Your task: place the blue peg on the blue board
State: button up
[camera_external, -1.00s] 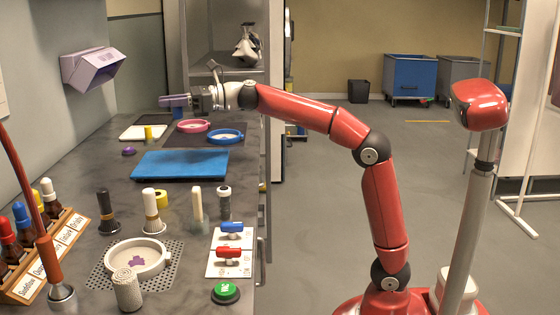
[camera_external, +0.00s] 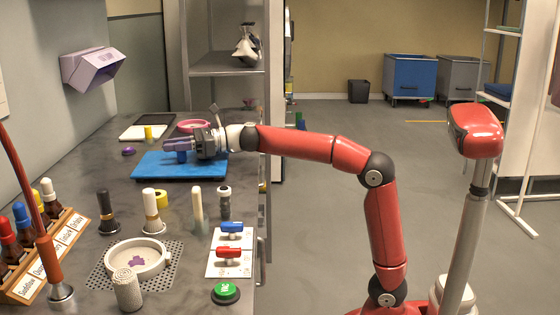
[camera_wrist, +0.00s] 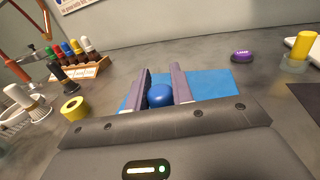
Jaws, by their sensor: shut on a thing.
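The blue board (camera_external: 150,168) lies flat on the grey counter. My gripper (camera_external: 177,149) is over the board, reaching in from the right. It is shut on the blue peg (camera_external: 182,157), whose lower part shows under the fingers. In the wrist view the rounded top of the peg (camera_wrist: 160,96) sits between the two purple-grey fingers (camera_wrist: 160,88), with the board (camera_wrist: 210,87) behind and around it. The peg's lower end is at or just above the board; I cannot tell whether it touches.
A purple knob (camera_external: 129,151) lies left of the blue board. A pink ring (camera_external: 192,126) is behind my gripper. A yellow tape roll (camera_external: 161,198) and brushes stand in front of the board.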

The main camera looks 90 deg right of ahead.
jog(key=shift+f, duration=0.1)
jog(key=shift+f, duration=0.15)
jog(key=o, duration=1)
jog(key=shift+r, duration=0.3)
jog(key=v, duration=1.2)
